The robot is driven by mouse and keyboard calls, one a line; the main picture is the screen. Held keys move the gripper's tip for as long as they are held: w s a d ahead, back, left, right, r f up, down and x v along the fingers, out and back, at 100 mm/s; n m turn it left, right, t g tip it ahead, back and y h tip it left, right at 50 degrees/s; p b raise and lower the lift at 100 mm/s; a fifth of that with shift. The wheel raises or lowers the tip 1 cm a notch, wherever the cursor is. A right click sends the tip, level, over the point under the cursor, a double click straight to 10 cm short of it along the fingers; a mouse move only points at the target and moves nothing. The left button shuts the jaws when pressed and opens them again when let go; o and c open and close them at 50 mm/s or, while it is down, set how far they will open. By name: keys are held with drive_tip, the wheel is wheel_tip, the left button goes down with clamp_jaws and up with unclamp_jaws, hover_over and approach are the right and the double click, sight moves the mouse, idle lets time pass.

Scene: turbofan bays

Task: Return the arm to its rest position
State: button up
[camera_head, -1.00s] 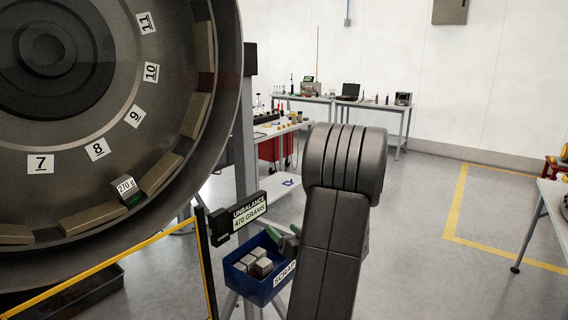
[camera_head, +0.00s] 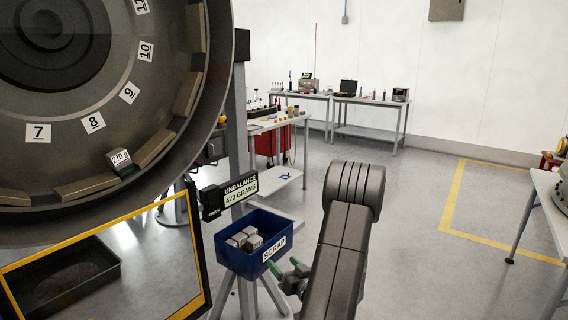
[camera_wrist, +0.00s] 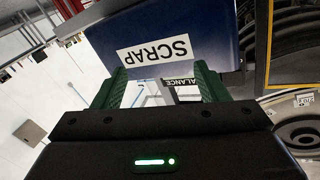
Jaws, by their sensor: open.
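My gripper (camera_head: 289,276) is beside the right side of the blue scrap bin (camera_head: 226,262) in the head view, partly hidden behind my own arm. In the wrist view my gripper's two green fingers (camera_wrist: 157,92) are spread apart with nothing between them. The bin's blue wall with its SCRAP label (camera_wrist: 190,42) lies just beyond the fingertips. My dark grey arm (camera_head: 345,240) is bent and stands at the lower middle of the head view.
The bin holds several grey blocks (camera_head: 244,237). An unbalance display (camera_head: 240,191) reads 470 grams. The large rotor (camera_head: 70,195) with a 270 g block (camera_head: 121,161) fills the left. A yellow-edged frame (camera_head: 100,229) stands below it. The floor (camera_head: 420,240) to the right is clear.

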wheel_tip(320, 180, down, 13)
drive_tip(key=s+b, duration=0.2)
drive_tip(key=b, duration=0.1)
drive_tip(key=shift+a+f+t+h+b, duration=0.15)
drive_tip(key=shift+t+h+b, duration=0.15)
drive_tip(key=shift+h+b, duration=0.1)
